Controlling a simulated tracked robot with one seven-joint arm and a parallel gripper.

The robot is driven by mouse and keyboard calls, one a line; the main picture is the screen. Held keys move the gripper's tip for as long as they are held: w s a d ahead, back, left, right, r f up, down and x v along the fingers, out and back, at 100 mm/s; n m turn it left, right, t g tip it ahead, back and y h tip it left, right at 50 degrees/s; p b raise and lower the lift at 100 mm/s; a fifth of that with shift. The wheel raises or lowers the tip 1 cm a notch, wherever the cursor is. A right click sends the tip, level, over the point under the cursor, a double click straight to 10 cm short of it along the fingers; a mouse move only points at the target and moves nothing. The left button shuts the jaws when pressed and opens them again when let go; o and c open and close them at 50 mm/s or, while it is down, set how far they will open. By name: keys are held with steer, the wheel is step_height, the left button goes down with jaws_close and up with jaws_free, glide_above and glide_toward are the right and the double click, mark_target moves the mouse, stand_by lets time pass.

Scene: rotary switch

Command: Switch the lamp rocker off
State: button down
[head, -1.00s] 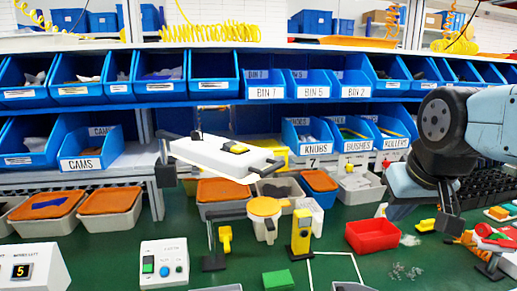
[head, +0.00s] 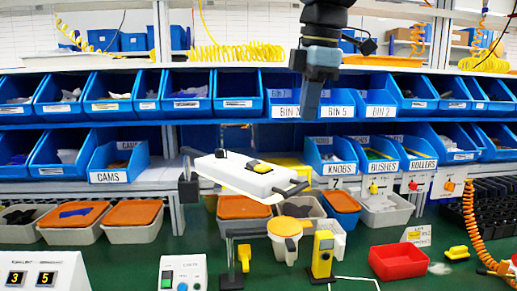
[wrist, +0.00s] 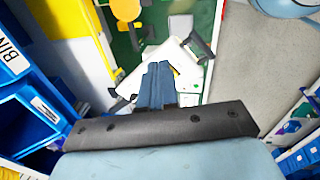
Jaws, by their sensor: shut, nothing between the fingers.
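A white switch box (head: 240,176) hangs on a bracket above the green bench, near the middle of the head view. It is tilted, and a yellow rocker (head: 262,168) with a dark part beside it sits on its top. I cannot tell which side of the rocker is pressed. My gripper (head: 298,114) is shut and empty, pointing down, above and slightly right of the box and apart from it. In the wrist view my shut fingers (wrist: 158,70) overlap the white box (wrist: 136,72) and hide most of the rocker.
Blue bins (head: 335,104) line the shelves behind. Lidded tubs (head: 131,214), a yellow post-like device (head: 323,252) and a red tray (head: 398,262) stand on the green bench. A dark bracket end (head: 189,186) is left of the box.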

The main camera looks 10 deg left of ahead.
mark_target(258, 162)
steer(key=a+r+n+g, duration=0.1)
steer(key=a+r+n, duration=0.3)
steer(key=a+n, duration=0.3)
steer(key=shift+a+r, duration=0.4)
steer(key=shift+a, duration=0.15)
steer(key=shift+f, duration=0.1)
steer(key=f, duration=0.4)
steer(key=a+f, duration=0.1)
steer(key=f, duration=0.4)
steer(key=w+f, duration=0.1)
steer(key=f, duration=0.3)
steer(key=shift+a+f, duration=0.3)
steer(key=shift+f, duration=0.05)
steer(key=shift+d, duration=0.1)
